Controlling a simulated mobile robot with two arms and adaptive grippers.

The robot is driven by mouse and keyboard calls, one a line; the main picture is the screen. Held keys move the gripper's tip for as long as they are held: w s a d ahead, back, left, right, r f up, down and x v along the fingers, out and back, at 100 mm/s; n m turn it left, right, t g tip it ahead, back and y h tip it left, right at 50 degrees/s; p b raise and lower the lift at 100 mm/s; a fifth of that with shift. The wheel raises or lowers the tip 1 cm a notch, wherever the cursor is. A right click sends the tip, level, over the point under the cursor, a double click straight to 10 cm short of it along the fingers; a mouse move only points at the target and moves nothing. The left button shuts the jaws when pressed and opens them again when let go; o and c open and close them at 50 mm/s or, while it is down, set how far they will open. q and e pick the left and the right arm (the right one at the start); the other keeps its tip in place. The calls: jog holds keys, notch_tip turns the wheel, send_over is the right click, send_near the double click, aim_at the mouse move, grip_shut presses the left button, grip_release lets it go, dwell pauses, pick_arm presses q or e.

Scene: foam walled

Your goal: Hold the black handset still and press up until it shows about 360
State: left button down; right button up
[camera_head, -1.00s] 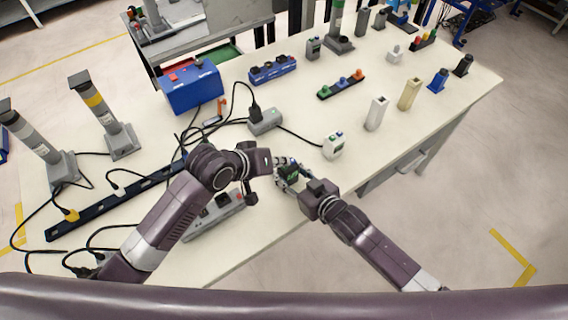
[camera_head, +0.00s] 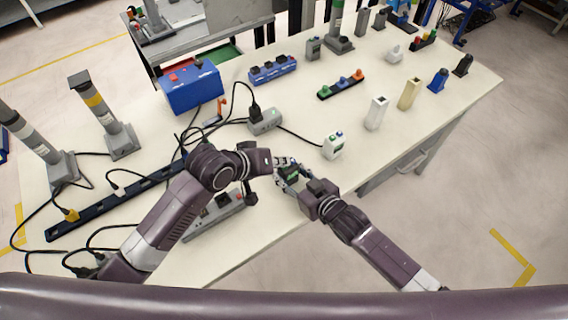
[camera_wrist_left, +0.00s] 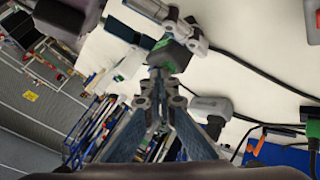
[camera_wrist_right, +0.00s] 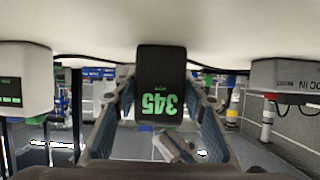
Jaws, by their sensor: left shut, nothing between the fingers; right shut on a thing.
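The black handset (camera_wrist_right: 161,75) is in my right gripper (camera_wrist_right: 160,100), its green display facing the right wrist camera upside down and reading 345. In the head view the handset (camera_head: 291,178) is a small dark block near the table's front edge. My right gripper (camera_head: 298,184) is shut on it. My left gripper (camera_head: 284,168) is shut and empty, close against the handset from the left. In the left wrist view the left fingertips (camera_wrist_left: 157,78) meet at a dark block with green on it, the handset (camera_wrist_left: 172,54). The fingertips hide the button they are at.
A white device with a blue button (camera_head: 333,146) stands just right of the grippers. A grey box (camera_head: 265,121) with a black plug and cable lies behind. A grey power strip (camera_head: 215,216) lies beneath my left arm. Clear tabletop lies toward the front right.

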pick_arm(q)
jog(key=shift+r, duration=0.9)
notch_tip(320, 180, up, 5)
jog(key=shift+r, duration=0.1)
dwell(0.4)
dwell(0.5)
pick_arm(e)
jog(key=o, duration=1.3)
